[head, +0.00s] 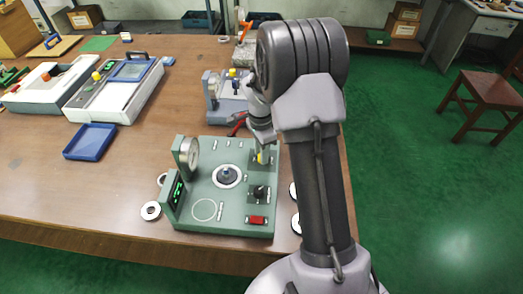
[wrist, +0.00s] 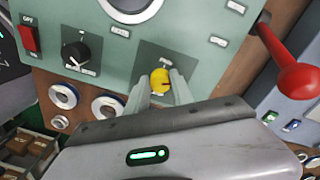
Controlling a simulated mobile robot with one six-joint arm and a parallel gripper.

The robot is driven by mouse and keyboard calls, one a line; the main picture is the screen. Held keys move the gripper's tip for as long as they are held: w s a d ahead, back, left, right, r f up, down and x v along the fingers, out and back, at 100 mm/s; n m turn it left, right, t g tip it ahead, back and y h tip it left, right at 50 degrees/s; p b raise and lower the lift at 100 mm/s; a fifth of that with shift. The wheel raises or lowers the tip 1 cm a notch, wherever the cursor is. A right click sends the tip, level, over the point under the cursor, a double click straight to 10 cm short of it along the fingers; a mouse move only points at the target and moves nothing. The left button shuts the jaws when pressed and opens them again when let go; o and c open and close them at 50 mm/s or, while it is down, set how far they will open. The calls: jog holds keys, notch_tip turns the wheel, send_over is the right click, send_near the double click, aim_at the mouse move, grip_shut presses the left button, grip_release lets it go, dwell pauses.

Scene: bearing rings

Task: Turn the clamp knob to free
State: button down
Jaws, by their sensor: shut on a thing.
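The yellow clamp knob (wrist: 160,82) sits on a dark square plate on the green test fixture (wrist: 200,48). It has a dark mark on its face. My gripper (wrist: 161,88) is shut on the knob, with one pale finger on each side of it. In the head view my gripper (head: 262,150) points down at the right rear of the fixture (head: 236,202). The yellow knob (head: 262,158) shows only in part there. I cannot read the label by the knob.
A black selector knob (wrist: 75,53) and a red switch (wrist: 29,39) are on the same panel. A red-handled lever (wrist: 300,76) stands close to my gripper. A dial gauge (head: 188,154) rises at the fixture's left. Loose bearing rings (head: 150,211) and a blue tray (head: 90,141) lie on the table.

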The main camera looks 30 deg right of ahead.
jog(key=n+p, duration=0.1)
jog(key=n, duration=0.2)
jog(key=shift+r+n, duration=0.1)
jog(key=shift+n, duration=0.3)
jog(key=n+p, duration=0.1)
jog(key=n, duration=0.2)
jog(key=shift+s+n, duration=0.1)
jog(key=shift+n, duration=0.2)
jog(key=n+p, duration=0.2)
jog(key=n, duration=0.4)
jog(key=shift+n, duration=0.3)
jog(key=c, duration=1.1)
grip_release()
jog(key=shift+s, duration=0.1)
notch_tip(320, 180, up, 17)
jog(key=p, duration=0.5)
jog(key=shift+a+r+p, duration=0.15)
jog(key=shift+a+p, duration=0.15)
